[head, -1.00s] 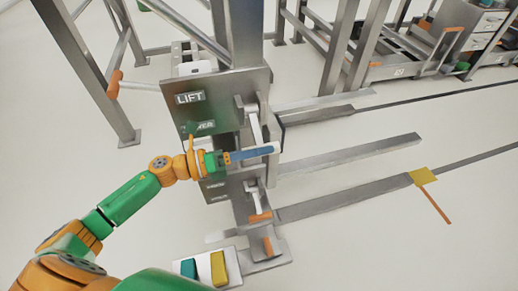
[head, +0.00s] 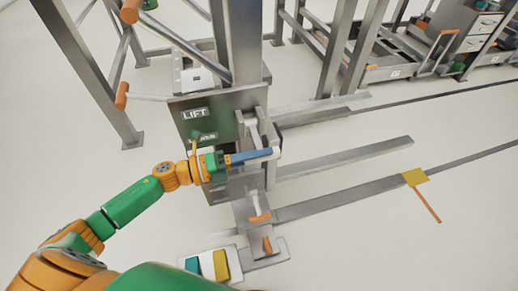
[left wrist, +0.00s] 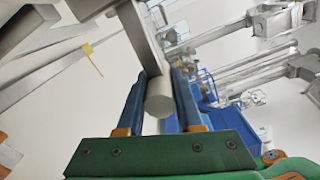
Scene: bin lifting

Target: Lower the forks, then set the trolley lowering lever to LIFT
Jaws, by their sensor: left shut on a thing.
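The trolley's upright panel (head: 228,118) stands in the middle of the head view, with a white LIFT label (head: 195,113) and a second, blurred label below it. A lever with an orange grip (head: 122,96) sticks out to the panel's left. My left gripper (head: 268,153) crosses in front of the panel, its blue fingers pointing right. In the left wrist view it is shut on a round grey handle (left wrist: 160,98). The long metal fork bars (head: 345,157) reach right, close to the floor; their exact height is unclear. My right gripper is out of view.
A yellow pad (head: 221,266) and a teal pad (head: 192,266) lie on the base plate at the front. A yellow floor marker (head: 415,177) is at the right. Steel posts (head: 345,45) and another trolley stand behind. Pale floor at the right front is clear.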

